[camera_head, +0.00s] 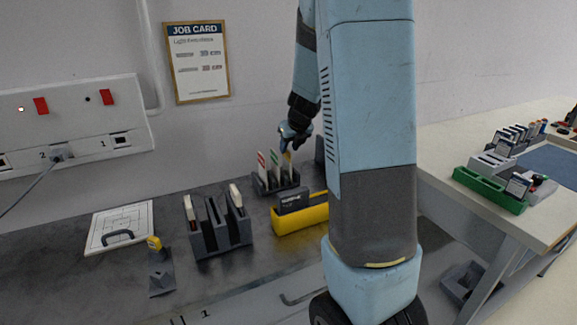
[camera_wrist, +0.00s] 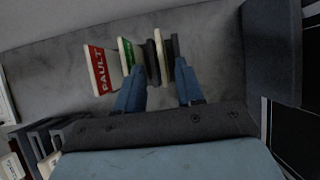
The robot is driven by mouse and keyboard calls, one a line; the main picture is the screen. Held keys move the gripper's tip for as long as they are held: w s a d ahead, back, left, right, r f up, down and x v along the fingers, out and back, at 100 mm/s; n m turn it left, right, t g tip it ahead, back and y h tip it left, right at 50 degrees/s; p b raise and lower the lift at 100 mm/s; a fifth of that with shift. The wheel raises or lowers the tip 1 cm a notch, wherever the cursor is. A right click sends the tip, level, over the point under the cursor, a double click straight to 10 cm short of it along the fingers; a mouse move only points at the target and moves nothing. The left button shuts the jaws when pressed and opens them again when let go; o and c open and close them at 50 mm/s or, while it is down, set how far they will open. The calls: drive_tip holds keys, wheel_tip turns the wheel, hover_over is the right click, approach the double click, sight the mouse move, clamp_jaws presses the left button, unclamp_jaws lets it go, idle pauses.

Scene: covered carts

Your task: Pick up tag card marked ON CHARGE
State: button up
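Tag cards stand upright in a dark slotted rack (camera_head: 277,187) near the wall. One card has a red label (camera_head: 262,163), reading FAULT in the wrist view (camera_wrist: 101,70); another has a green label (camera_head: 275,160), also in the wrist view (camera_wrist: 128,52). A third, yellowish card (camera_head: 287,160) is partly hidden by my gripper (camera_head: 290,146). In the wrist view, my gripper (camera_wrist: 160,68) is open, its blue fingers on either side of a pale card seen edge-on (camera_wrist: 161,55), with gaps visible. No ON CHARGE lettering is readable.
A yellow tray (camera_head: 300,220) with a dark block stands right in front of the rack. A grey slotted holder (camera_head: 221,238) stands front left, beside a small yellow-topped stand (camera_head: 160,270) and white board (camera_head: 118,226). The wall is close behind. Another table (camera_head: 530,210) stands right.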

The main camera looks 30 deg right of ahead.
sight(287, 153)
drive_tip(key=shift+x, duration=2.6)
drive_tip(key=shift+d, duration=0.15)
drive_tip(key=shift+c, duration=0.4)
clamp_jaws()
